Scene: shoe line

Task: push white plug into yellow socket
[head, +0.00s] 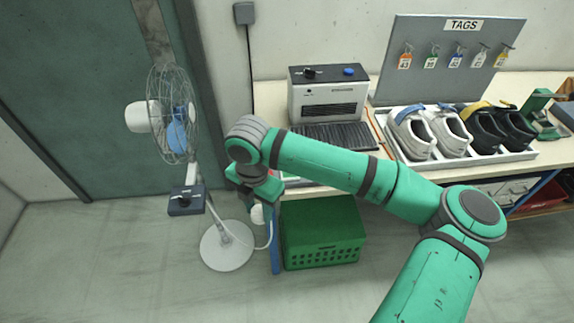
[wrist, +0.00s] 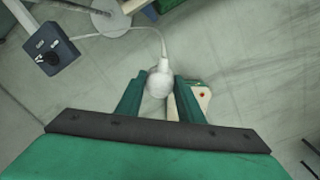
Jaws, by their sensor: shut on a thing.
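The white plug (wrist: 159,82) is between the two dark green fingers of my gripper (wrist: 161,76) in the wrist view; the gripper is shut on it. A white cord runs from the plug to the fan. In the head view my gripper (head: 264,205) hangs beside the table's left end, and the plug (head: 257,215) shows small below it. A cream block with a red dot (wrist: 204,97) lies right of the plug in the wrist view, partly hidden by the right finger. I cannot tell whether it belongs to the yellow socket; no clearly yellow socket shows.
A standing fan (head: 172,120) with a dark control box (head: 187,201) and round base (head: 227,246) stands left of my gripper. A green crate (head: 322,250) is on the floor to the right. A table with a heater-like machine (head: 328,100) and a shoe tray (head: 520,156) stands behind.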

